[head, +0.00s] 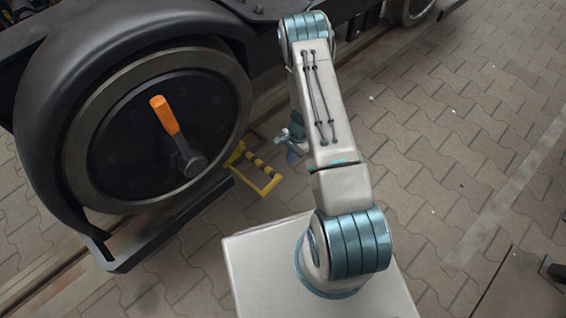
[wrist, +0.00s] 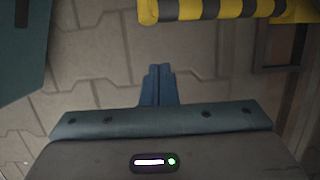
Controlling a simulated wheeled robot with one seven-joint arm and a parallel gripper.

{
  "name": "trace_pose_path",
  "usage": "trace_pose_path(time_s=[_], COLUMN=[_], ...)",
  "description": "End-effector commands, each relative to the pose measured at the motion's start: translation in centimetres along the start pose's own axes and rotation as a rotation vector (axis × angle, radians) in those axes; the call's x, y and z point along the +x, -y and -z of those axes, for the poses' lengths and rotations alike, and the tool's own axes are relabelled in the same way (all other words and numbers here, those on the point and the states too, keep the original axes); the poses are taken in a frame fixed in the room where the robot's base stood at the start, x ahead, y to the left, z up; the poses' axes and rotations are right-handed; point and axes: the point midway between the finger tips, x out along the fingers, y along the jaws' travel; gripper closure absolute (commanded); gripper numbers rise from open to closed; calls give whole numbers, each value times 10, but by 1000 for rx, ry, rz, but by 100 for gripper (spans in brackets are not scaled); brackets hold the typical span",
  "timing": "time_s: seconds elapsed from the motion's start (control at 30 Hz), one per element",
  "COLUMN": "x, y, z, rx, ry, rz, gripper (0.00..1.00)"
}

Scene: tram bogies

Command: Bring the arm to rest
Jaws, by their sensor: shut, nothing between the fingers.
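My arm (head: 325,110) rises from its pale base in the head view, bends at the top and comes back down behind its own upper link. My gripper (head: 291,150) hangs low, just right of the yellow and black striped frame, and is partly hidden by the arm. In the wrist view my gripper (wrist: 158,70) has its two blue fingers together, with nothing between them. They point at the paving, and the striped bar lies beyond them without touching.
A large bogie wheel (head: 150,130) with an orange-handled lever (head: 165,115) stands at the left. The yellow and black frame (head: 262,180) sticks out low beside the wheel; its striped bar (wrist: 215,9) crosses the top of the wrist view. Open paving (head: 470,110) lies to the right.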

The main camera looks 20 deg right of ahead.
Motion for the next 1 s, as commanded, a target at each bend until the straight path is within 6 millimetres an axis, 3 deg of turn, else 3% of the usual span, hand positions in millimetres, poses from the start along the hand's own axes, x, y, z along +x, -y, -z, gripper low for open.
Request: trace_pose_path(time_s=[0.03, 0.1, 0.3, 0.8, 0.87, 0.97, 1.0], x=[-22, -37, -69, -91, -106, -151, -174], y=[1, 2, 4, 5, 9, 18, 22], z=[-2, -3, -4, -4, -9, -23, -30], rx=[-2, -4, -9, -15, -30, -79, -106], ry=[-3, -4, -5, -5, -7, -11, -14], rz=[3, 2, 0, 3, 11, 30, 39], gripper=[100, 100, 100, 100, 100, 100, 100])
